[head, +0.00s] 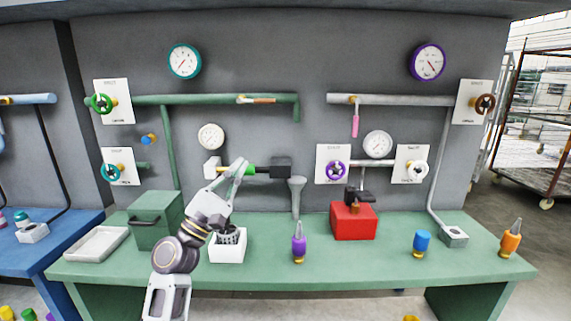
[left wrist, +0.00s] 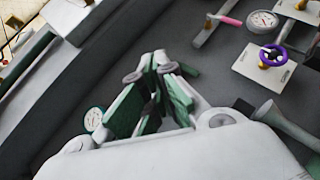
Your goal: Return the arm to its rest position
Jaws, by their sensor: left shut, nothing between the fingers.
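My left arm comes up from the bottom in the head view, in front of the green bench. My left gripper (head: 240,168) is shut and empty, raised above the white box, with its tip in front of the green and black fitting on the wall. In the left wrist view the left gripper (left wrist: 155,85) shows its green-padded fingers closed together with nothing between them, pointing toward the grey wall. My right gripper is in neither view.
The green bench (head: 380,265) carries a green box (head: 153,220), a grey tray (head: 95,244), a white box (head: 227,252), a purple bottle (head: 299,245), a red box (head: 352,221), a blue bottle (head: 421,242) and an orange bottle (head: 511,240). Pipes, valves and gauges line the wall.

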